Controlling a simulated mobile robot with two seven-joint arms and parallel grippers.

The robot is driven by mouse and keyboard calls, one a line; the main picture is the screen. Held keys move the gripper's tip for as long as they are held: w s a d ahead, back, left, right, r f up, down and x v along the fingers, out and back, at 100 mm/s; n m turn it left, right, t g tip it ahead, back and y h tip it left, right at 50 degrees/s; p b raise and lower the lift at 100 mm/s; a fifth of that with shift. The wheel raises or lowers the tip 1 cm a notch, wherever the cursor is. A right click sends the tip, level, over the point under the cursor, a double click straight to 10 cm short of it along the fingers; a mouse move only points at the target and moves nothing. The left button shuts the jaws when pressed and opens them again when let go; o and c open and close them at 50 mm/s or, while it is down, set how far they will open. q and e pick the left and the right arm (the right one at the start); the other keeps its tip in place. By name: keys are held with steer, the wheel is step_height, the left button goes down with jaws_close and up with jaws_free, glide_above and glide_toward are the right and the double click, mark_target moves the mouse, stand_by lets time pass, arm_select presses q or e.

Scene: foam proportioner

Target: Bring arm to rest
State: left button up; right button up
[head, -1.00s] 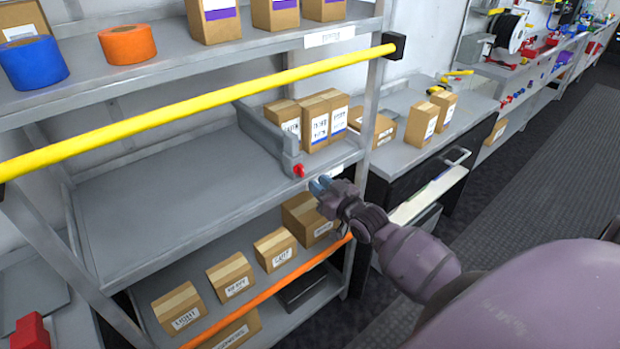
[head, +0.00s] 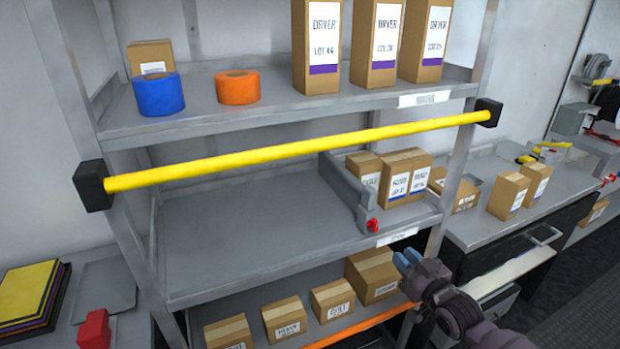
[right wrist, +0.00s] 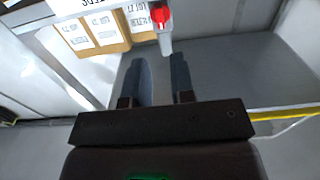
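My right gripper (head: 406,259) is at the lower right of the head view, in front of the shelf rack's right side. Its two blue-grey fingers point up and left. In the right wrist view the gripper (right wrist: 162,72) has its fingers apart with nothing between them. The red knob (head: 373,225) on the end of the grey divider (head: 345,190) is up and left of the gripper; the knob also shows beyond the fingertips in the right wrist view (right wrist: 161,15). The gripper appears clear of the rack. My left gripper is not in view.
The middle shelf (head: 240,235) is bare left of the divider, with cartons (head: 396,188) on its right. A yellow bar (head: 300,152) crosses the rack front. An orange rail (head: 365,325) and small cartons (head: 333,300) are low. A workbench (head: 480,222) stands at right.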

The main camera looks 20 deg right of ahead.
steer(key=s+a+f+g, duration=0.3)
steer(key=s+a+f, duration=0.2)
steer(key=s+f, duration=0.2)
steer(key=s+a+f+g+h, duration=0.1)
steer(key=s+a+f+g, duration=0.2)
steer(key=s+a+f, duration=0.3)
steer(key=s+f, duration=0.2)
steer(key=s, duration=0.3)
steer(key=shift+s+a, duration=0.15)
steer(key=shift+s, duration=0.05)
